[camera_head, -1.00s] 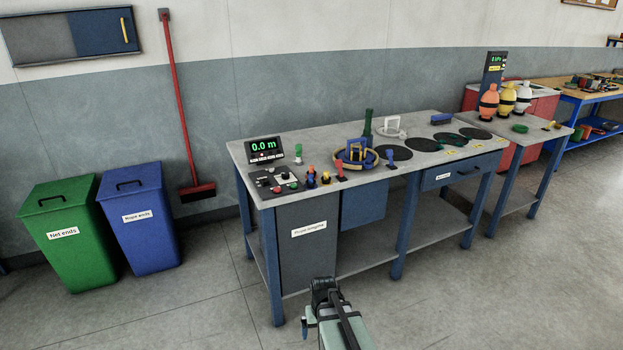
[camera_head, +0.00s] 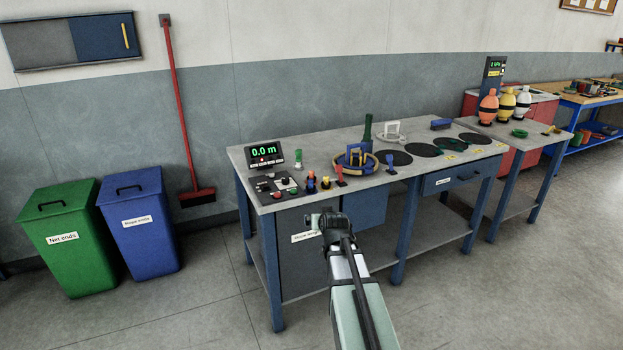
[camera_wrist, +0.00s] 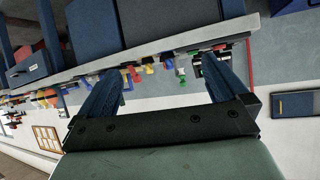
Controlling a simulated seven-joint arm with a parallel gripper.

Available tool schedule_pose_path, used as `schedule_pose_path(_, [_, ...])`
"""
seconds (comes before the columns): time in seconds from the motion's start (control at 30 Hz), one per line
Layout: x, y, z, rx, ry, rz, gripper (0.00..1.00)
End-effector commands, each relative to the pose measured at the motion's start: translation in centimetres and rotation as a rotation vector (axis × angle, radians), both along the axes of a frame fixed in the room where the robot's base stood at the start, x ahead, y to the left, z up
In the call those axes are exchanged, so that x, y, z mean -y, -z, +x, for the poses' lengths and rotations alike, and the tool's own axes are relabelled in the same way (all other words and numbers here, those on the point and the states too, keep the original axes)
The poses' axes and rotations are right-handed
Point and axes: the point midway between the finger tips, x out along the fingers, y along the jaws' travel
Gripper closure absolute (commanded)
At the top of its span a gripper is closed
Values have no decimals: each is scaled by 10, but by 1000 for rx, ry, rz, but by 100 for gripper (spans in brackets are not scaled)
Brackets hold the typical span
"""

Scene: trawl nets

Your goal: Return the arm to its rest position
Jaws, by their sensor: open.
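My arm reaches up from the bottom of the head view, and its end (camera_head: 330,222) is in front of the workbench's front edge. In the wrist view my gripper (camera_wrist: 160,82) shows two blue fingers spread wide apart with nothing between them. The fingers point toward the bench, which appears tilted and nearly upside down there. The fingertips cannot be made out in the head view. No object is held.
The grey-topped workbench (camera_head: 330,140) carries a display reading 0.0 m (camera_head: 264,153), a control panel, a blue-yellow ring item (camera_head: 355,160) and dark round discs. Green (camera_head: 63,240) and blue (camera_head: 140,225) bins stand left. The floor in front is clear.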

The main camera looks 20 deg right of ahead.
Motion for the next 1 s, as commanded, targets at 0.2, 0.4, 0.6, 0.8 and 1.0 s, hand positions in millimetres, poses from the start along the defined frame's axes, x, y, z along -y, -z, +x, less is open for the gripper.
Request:
schedule_pose_path(0.2, [8,-37,15,190,8,-78,0])
schedule_pose_path(0.4, [11,-51,21,257,10,-116,0])
schedule_pose_path(0.6, [15,-47,34,254,7,-121,0])
schedule_pose_path(0.8, [24,-40,62,254,8,-120,0])
schedule_pose_path(1.0, [34,-31,94,253,8,-120,0])
